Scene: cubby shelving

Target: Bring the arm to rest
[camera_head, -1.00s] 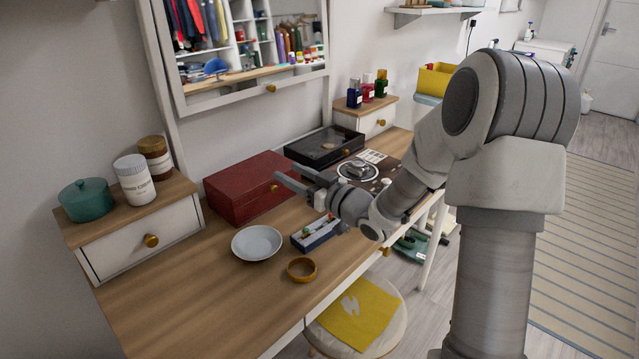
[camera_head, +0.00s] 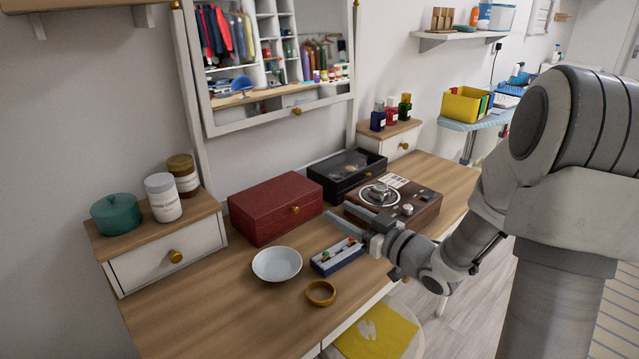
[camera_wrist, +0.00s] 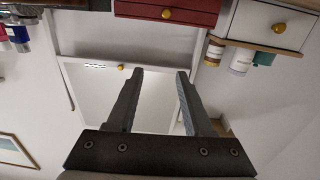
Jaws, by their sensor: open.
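My gripper (camera_head: 352,228) is open and empty, held above the dressing table (camera_head: 200,305) near its front edge. In the head view its fingers point left, over the small blue jewellery box (camera_head: 338,256) and in front of the dark record-player-like box (camera_head: 425,208). In the wrist view my gripper (camera_wrist: 160,90) shows two parted fingers with nothing between them. Behind them are the mirror (camera_wrist: 105,100) and the wall, seen upside down. My arm reaches in from the right.
A red box (camera_head: 275,208), a black glass-topped case (camera_head: 346,172), a white bowl (camera_head: 277,264) and a wooden ring (camera_head: 320,293) are on the table. Jars stand on the left drawer unit (camera_head: 165,250), bottles on the right one. A stool with a yellow cloth (camera_head: 378,332) is in front.

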